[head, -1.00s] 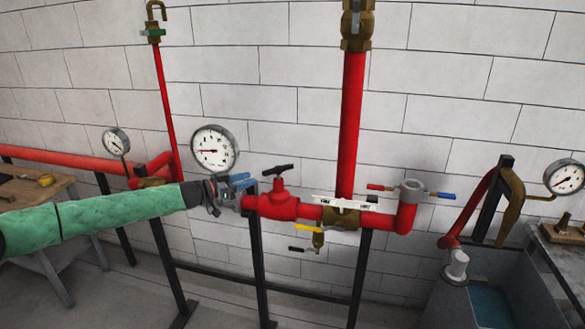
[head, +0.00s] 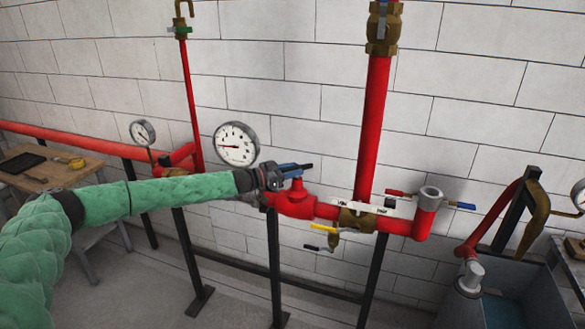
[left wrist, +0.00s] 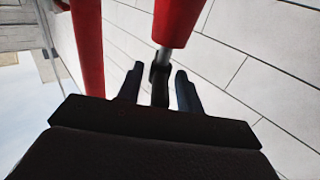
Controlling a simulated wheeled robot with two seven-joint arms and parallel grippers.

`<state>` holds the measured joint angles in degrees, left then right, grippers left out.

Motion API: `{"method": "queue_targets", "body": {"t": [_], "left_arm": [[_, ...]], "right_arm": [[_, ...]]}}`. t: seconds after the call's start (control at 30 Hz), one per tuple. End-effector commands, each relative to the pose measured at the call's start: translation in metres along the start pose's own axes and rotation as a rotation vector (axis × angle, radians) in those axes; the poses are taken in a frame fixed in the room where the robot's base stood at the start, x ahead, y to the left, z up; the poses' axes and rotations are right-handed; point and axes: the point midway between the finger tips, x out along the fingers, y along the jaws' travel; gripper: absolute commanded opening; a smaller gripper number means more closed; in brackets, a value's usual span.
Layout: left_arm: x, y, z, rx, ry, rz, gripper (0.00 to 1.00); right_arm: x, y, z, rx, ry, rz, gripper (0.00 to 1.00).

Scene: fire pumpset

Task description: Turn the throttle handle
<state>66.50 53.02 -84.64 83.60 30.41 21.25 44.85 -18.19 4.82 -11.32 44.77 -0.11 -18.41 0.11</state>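The throttle handle is a dark bar on a grey stem above the red valve body (head: 297,202). In the head view my left gripper (head: 293,169) is at the top of the valve and mostly covers the handle. In the left wrist view the black handle (left wrist: 159,86) lies between the two dark fingers of my left gripper (left wrist: 158,92), with a gap on each side. The left gripper is open around the handle. The red valve body also shows in the left wrist view (left wrist: 178,20). My right gripper is not in view.
A round gauge (head: 236,144) is close to the left of the gripper. The tall red pipe (head: 373,130), a yellow lever (head: 324,228) and a white label plate (head: 358,206) are to the right. A wooden table (head: 50,174) stands at the left.

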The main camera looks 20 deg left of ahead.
Motion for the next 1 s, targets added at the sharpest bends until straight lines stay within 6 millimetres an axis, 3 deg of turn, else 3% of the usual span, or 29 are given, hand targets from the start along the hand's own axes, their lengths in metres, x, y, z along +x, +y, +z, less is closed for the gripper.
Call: {"method": "queue_targets", "body": {"t": [0.3, 0.5, 0.87, 1.0], "left_arm": [[0.002, 0.0, 0.001, 0.0, 0.0, 0.0, 0.36], [0.002, 0.0, 0.0, 0.0, 0.0, 0.0, 0.0], [0.002, 0.001, 0.003, -0.002, 0.0, -0.015, 0.0], [0.001, 0.001, 0.004, -0.003, 0.0, -0.041, 0.0]], "right_arm": [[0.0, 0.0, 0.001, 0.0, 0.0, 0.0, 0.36], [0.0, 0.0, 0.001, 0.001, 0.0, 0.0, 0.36], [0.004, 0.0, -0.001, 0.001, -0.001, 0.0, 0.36], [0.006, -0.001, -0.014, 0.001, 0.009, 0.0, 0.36]]}}
